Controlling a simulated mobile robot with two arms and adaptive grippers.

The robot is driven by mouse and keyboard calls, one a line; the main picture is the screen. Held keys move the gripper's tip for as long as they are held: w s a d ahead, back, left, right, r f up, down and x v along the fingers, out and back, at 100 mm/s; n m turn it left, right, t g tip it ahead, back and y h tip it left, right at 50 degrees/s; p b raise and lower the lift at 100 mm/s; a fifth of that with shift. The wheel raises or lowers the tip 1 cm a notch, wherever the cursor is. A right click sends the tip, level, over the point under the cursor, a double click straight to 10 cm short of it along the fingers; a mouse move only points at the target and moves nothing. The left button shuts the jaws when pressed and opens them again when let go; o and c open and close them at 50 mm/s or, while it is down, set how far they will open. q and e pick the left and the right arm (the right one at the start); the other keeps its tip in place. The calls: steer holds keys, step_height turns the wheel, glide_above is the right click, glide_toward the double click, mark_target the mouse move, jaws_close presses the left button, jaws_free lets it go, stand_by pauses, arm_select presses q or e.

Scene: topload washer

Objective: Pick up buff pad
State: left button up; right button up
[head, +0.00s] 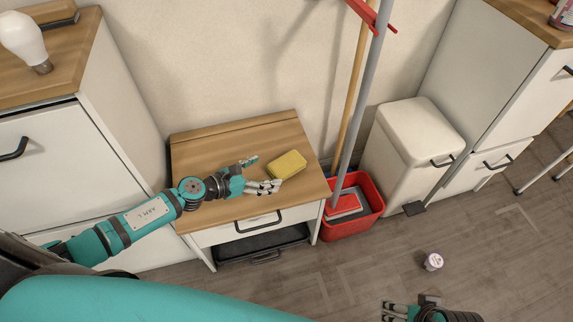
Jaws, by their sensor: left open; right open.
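A yellow rectangular pad (287,165), which looks like the buff pad, lies on the wooden top of a small side table (215,150). My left gripper (266,173) reaches in from the left, low over the table top. It is open, with its fingers pointing at the pad's left end. One finger is near the far-left side and the other near the front-left corner. I cannot tell whether they touch the pad. My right gripper (386,311) is at the bottom edge, open and empty, well away from the table and only partly in view.
A red bucket (347,226) with mop handles stands right of the table, beside a white pedal bin (420,130). A small cup (433,261) lies on the floor. A white cabinet (60,155) with a light bulb (22,38) on top stands left.

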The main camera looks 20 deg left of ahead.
mark_target(276, 169)
arm_select(q)
steer(key=x, duration=0.5)
steer(key=shift+w+r, duration=0.1)
steer(key=shift+w+d, duration=0.15)
steer(key=shift+w, duration=0.1)
arm_select(e)
steer(key=shift+v, duration=1)
arm_select(q)
steer(key=shift+c, duration=0.3)
arm_select(e)
steer(key=shift+f, duration=0.1)
arm_select(q)
steer(key=shift+c, duration=1)
steer(key=c, duration=0.9)
